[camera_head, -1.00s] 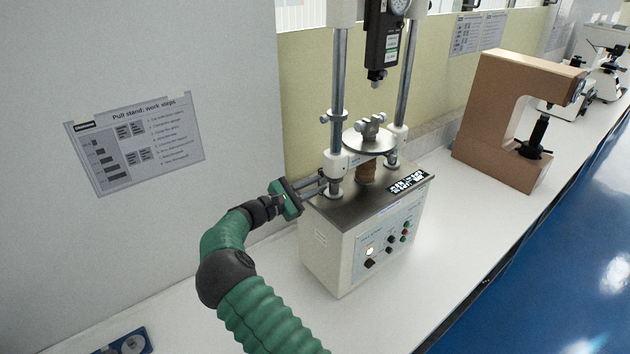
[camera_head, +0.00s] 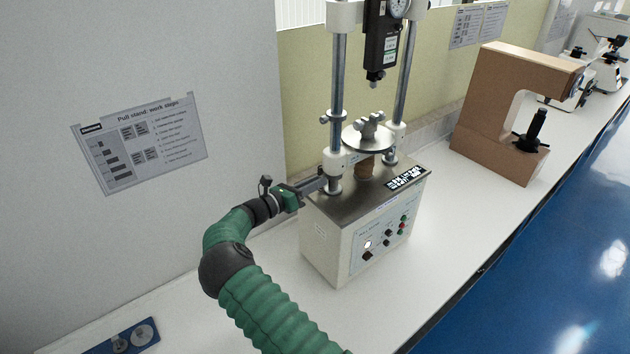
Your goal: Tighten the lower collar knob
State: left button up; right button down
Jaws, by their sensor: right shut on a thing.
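The pull stand (camera_head: 330,240) is a white box with a metal top plate and two upright posts. Low on its left post, a white carriage block (camera_head: 335,162) sits above a metal lower collar (camera_head: 334,186) near the top plate. My right gripper (camera_head: 321,182), on a green arm, reaches in from the left at this collar's height. Its fingers are shut on the lower collar knob, which they mostly hide. A higher collar with a small knob (camera_head: 324,119) is on the same post. My left gripper is out of view.
A force gauge (camera_head: 381,45) hangs between the posts above a round plate (camera_head: 367,137). A brown C-shaped tester (camera_head: 485,110) stands to the right. A blue plate (camera_head: 125,338) lies at lower left. White bench (camera_head: 430,255) is clear in front.

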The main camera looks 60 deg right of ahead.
jog(key=shift+w+n, duration=0.1)
jog(key=shift+n, duration=0.4)
jog(key=c, duration=1.7)
grip_release()
jog(key=o, duration=0.4)
